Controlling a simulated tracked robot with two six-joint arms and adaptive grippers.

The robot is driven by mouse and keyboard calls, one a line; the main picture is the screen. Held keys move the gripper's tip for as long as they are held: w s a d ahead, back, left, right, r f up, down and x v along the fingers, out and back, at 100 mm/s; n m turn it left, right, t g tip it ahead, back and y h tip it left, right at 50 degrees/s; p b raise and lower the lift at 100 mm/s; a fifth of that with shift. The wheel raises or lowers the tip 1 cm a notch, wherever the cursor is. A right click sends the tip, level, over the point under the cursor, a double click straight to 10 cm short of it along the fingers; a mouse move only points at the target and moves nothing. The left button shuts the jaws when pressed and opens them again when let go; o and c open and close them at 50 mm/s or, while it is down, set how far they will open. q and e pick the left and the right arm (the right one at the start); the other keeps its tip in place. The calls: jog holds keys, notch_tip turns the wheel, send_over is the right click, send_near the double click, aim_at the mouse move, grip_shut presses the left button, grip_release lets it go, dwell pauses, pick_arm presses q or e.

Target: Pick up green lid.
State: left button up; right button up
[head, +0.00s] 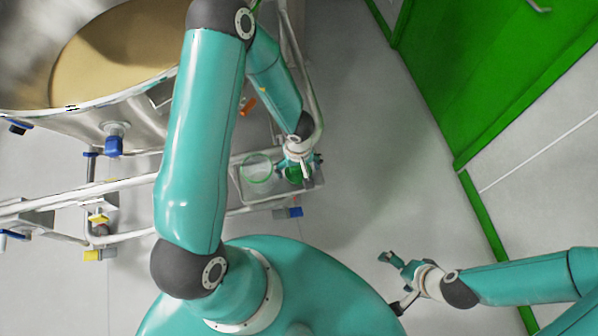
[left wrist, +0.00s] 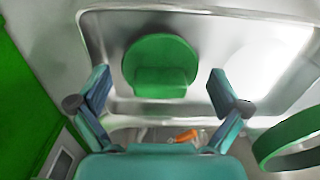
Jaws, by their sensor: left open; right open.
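The green lid (left wrist: 160,62) is a round disc with a raised block-like grip, lying on a metal tray (left wrist: 105,32). My left gripper (left wrist: 157,95) is open, with its two fingers apart on either side of the lid's near part in the left wrist view. In the head view my left gripper (head: 299,163) is over the tray and partly covers the lid (head: 294,175). My right gripper (head: 391,271) is open and empty, away from the tray over the floor.
A clear jar with a green rim (head: 257,168) stands on the tray left of the lid; its rim also shows in the left wrist view (left wrist: 290,138). A white pipe frame (head: 316,105) and a large steel vessel (head: 140,125) are close by. Open floor (head: 375,160) lies to the right.

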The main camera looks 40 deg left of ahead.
pick_arm(q)
jog(key=shift+r, duration=0.1)
jog(key=c, duration=0.9)
jog(key=shift+s, duration=0.15)
jog(key=shift+c, duration=1.3)
jog(key=shift+s+d, duration=0.1)
jog(key=shift+c, duration=0.4)
